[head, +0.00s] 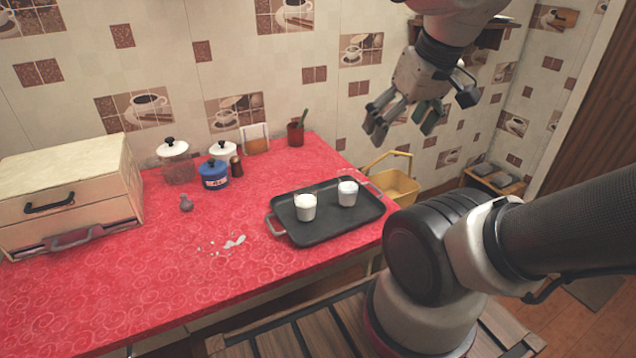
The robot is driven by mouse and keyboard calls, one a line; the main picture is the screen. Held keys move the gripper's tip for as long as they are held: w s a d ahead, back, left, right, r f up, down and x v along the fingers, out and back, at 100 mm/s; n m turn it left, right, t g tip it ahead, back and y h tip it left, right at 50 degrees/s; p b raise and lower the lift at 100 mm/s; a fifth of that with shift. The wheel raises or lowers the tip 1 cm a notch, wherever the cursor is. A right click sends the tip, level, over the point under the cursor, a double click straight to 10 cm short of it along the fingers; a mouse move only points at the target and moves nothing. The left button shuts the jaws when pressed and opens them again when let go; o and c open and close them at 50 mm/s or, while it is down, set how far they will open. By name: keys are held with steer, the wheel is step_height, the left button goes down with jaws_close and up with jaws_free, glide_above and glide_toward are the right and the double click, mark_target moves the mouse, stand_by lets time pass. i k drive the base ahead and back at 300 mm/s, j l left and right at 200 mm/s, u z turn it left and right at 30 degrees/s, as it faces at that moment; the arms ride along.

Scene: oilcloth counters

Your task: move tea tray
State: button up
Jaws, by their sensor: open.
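The tea tray (327,228) is black, with a raised rim and a metal handle at each short end. It lies flat near the right end of the red counter. Two white cups stand upright on it, the left cup (305,207) and the right cup (347,193). Both look filled with something white. My gripper (399,131) is open and empty. It hangs in the air above and to the right of the tray, apart from it, with its fingers pointing down. My arm passes in front of the right side of the view, close to the tray's right edge.
A wooden drawer box (62,185) stands at the left. A blue pot (214,175), jars and a red cup (295,134) line the back. White shards (235,242) lie left of the tray. A yellow bucket (397,186) is beyond the counter. The front left counter is clear.

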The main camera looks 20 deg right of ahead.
mark_target(331, 220)
steer(key=l, duration=0.7)
steer(key=k+l, duration=0.1)
steer(key=l, duration=0.6)
steer(key=u, duration=0.05)
